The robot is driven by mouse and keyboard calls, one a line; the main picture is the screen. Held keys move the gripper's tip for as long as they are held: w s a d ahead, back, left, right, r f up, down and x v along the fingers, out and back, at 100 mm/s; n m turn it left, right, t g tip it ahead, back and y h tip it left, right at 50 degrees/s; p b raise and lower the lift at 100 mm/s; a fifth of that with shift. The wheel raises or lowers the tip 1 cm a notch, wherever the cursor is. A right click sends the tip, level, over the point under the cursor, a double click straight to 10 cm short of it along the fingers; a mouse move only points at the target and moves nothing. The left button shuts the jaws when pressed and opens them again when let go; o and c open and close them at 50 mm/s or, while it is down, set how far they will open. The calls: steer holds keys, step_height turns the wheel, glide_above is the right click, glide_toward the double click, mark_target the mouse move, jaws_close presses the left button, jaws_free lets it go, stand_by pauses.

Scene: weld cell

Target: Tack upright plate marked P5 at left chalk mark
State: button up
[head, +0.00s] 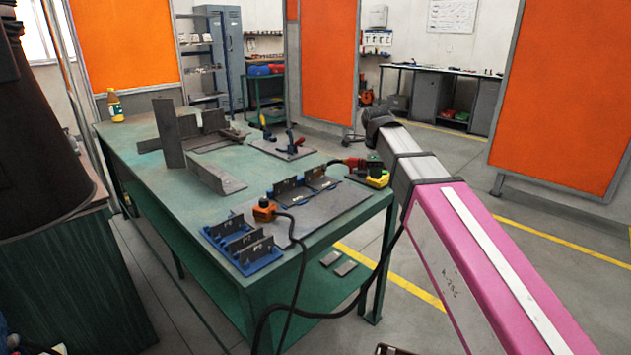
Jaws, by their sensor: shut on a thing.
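My gripper does not show in this head view, so what it holds is hidden. Several dark steel plates are on the green table (150,192). A tall upright plate (168,133) stands at the far left part of the table. An angled piece (216,177) with a raised side lies in front of it. A blue rack (262,263) at the near edge holds several upright plates with small light marks. Another blue rack (308,200) holds more dark plates. The markings are too small to read, so I cannot tell which plate is P5. No chalk mark can be made out.
A red and yellow device (376,177) is at the table's right corner. A pink and grey beam (490,265) crosses the right. A bottle (115,106) stands at the far left corner. Right-hand floor is open.

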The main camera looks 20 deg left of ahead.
steer(key=shift+w+a+f, duration=0.1)
steer(key=shift+a+f, duration=0.2)
stand_by(0.4)
steer(key=shift+w+a+f, duration=0.2)
steer(key=shift+a+f, duration=0.25)
steer(key=shift+f, duration=0.1)
steer(key=shift+a+f, duration=0.1)
steer(key=shift+s+a, duration=0.2)
steer(key=shift+s, duration=0.3)
stand_by(1.5)
steer(key=d+r, duration=0.1)
steer(key=r, duration=0.1)
steer(key=s+d+r, duration=0.1)
steer(key=d, duration=0.1)
steer(key=shift+s+r, duration=0.15)
steer(key=shift+r, duration=3.25)
